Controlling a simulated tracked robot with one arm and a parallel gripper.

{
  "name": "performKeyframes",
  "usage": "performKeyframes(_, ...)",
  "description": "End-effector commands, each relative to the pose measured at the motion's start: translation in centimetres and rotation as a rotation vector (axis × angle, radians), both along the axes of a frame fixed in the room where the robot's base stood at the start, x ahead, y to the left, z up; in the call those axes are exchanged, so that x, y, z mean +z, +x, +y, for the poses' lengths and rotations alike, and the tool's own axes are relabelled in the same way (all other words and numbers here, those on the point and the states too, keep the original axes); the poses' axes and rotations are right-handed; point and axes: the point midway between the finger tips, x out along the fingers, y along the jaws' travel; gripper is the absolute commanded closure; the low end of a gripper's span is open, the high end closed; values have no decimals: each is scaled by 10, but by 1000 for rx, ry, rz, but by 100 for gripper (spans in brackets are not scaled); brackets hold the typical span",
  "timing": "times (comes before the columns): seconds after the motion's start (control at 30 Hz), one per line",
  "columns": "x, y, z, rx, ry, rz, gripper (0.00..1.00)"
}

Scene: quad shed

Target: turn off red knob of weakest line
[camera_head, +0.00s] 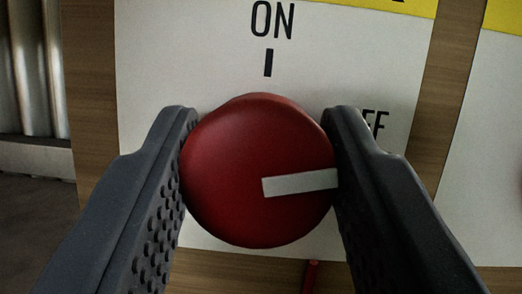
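A round red knob (245,205) with a white pointer bar (300,182) sits on a white panel (200,60). The bar points right, tilted slightly up, toward the partly hidden OFF label (376,122). The ON label (272,20) and its black tick are above the knob. My gripper (258,150) is around the knob, one dark finger at its left side and one at its right, with no clear gap on either side. The right finger covers the bar's outer end and part of the OFF label. The panel's line name or value is not readable.
The panel has a yellow strip (400,6) along its top edge and is fixed on a wooden board (455,90). Another white panel (490,150) stands at the right edge. A small red piece (311,274) shows below the knob. Corrugated metal (30,70) is at left.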

Motion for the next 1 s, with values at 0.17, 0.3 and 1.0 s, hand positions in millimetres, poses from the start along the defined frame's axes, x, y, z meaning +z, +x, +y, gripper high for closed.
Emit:
performKeyframes(0.17,1,0,2,3,47,-2,85)
performKeyframes(0.3,0,0,3,4,153,-3,85)
performKeyframes(1.0,0,0,2,2,267,-9,41)
